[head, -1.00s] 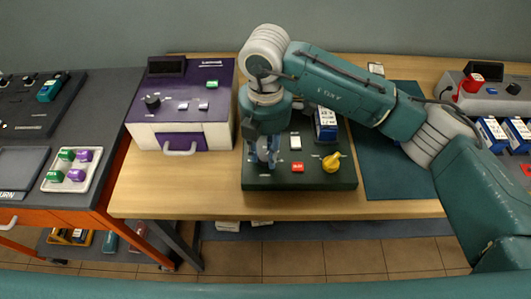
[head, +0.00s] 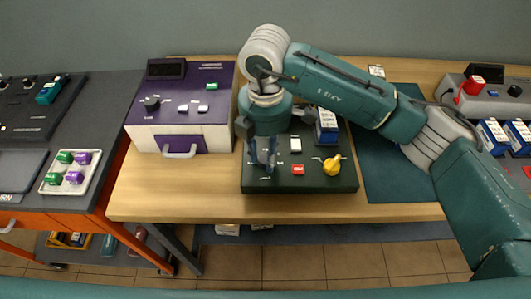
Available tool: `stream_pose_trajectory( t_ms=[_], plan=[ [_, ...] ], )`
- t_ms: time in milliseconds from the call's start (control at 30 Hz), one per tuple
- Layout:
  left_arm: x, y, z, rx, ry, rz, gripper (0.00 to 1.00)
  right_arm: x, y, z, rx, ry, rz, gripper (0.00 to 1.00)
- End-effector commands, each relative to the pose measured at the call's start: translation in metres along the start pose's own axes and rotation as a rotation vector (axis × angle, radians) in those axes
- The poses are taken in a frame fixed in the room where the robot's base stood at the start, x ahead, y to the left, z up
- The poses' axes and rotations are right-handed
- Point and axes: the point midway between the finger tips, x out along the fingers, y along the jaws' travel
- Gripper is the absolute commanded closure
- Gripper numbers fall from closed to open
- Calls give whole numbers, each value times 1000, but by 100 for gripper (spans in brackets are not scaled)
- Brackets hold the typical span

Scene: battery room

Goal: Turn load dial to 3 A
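A dark green control panel (head: 305,184) lies on the wooden bench. It carries a yellow knob (head: 332,165) at the right, a red button (head: 298,169), a white switch (head: 296,144) and a blue-and-white block (head: 327,126) at the back. My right gripper (head: 264,168) points down over the panel's left part, its fingers low, close to the surface. The arm and fingers cover that part, so any dial under them is hidden. Whether the fingers hold anything cannot be made out. My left gripper is not in view.
A purple-and-white box (head: 165,116) with a black knob (head: 152,103) stands to the left. A tray (head: 48,187) with green and purple pieces is farther left. A dark green mat (head: 395,185) lies right of the panel. A grey device (head: 490,102) stands far right.

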Motion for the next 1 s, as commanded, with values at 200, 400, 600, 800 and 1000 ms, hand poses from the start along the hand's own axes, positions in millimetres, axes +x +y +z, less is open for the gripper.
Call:
stream_pose_trajectory(
  t_ms=[200, 400, 600, 800, 1000],
  plan=[
    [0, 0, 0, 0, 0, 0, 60, -1, 1, 0, 0, 0, 3, 52],
    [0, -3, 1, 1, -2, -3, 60, -2, 1, 0, 0, 0, 2, 52],
    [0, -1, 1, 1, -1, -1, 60, -28, 1, 0, -1, 0, 5, 52],
    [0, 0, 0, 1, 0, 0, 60, -72, 2, 0, -1, 0, 7, 52],
    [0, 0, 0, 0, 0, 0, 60, -106, 2, 0, 1, -1, 6, 52]
  ],
)
